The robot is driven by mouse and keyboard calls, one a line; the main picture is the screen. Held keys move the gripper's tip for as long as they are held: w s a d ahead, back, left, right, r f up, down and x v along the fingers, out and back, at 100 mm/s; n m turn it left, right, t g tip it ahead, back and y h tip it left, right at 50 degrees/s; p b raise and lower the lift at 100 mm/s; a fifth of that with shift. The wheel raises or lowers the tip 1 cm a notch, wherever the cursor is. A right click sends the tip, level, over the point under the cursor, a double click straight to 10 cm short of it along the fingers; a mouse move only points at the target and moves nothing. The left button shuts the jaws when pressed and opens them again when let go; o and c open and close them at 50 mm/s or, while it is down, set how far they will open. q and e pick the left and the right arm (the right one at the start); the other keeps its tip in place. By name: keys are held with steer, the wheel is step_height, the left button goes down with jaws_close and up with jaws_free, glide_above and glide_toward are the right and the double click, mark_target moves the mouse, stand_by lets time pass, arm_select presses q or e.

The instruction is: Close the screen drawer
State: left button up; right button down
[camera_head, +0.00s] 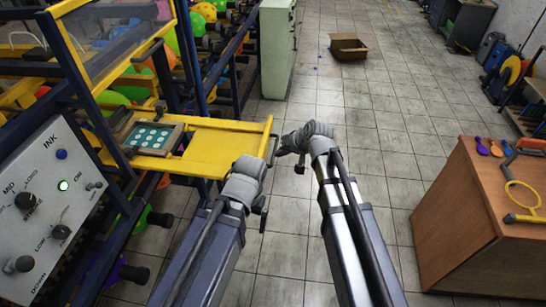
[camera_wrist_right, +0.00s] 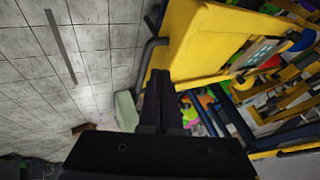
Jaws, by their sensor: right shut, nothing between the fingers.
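The yellow screen drawer (camera_head: 215,135) sticks out to the right from the blue-framed printing machine. A teal screen with pale dots (camera_head: 152,137) lies on it near the machine. A bar handle (camera_head: 267,137) runs along the drawer's outer end. My right gripper (camera_head: 282,152) is shut and empty just right of that handle; contact cannot be told. In the right wrist view the shut dark fingers (camera_wrist_right: 163,85) point at the drawer's edge (camera_wrist_right: 205,45), beside the handle (camera_wrist_right: 147,62). My left gripper (camera_head: 262,208) is below the drawer's outer end in the picture; its jaws are unclear.
The machine's control panel (camera_head: 45,215) with knobs and a green light is at left. A brown table (camera_head: 480,215) with a yellow-ringed tool stands at right. A cardboard box (camera_head: 348,48) lies on the open tiled floor. A pale cabinet (camera_head: 277,45) stands behind the drawer.

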steer(key=b+x, duration=0.7)
steer(key=x, duration=0.2)
steer(key=shift+w+f, duration=0.1)
steer(key=shift+f, duration=0.2)
steer(key=shift+w+a+f+b, duration=0.1)
steer(key=shift+a+b, duration=0.1)
steer(key=shift+b, duration=0.15)
steer(key=shift+w, duration=0.1)
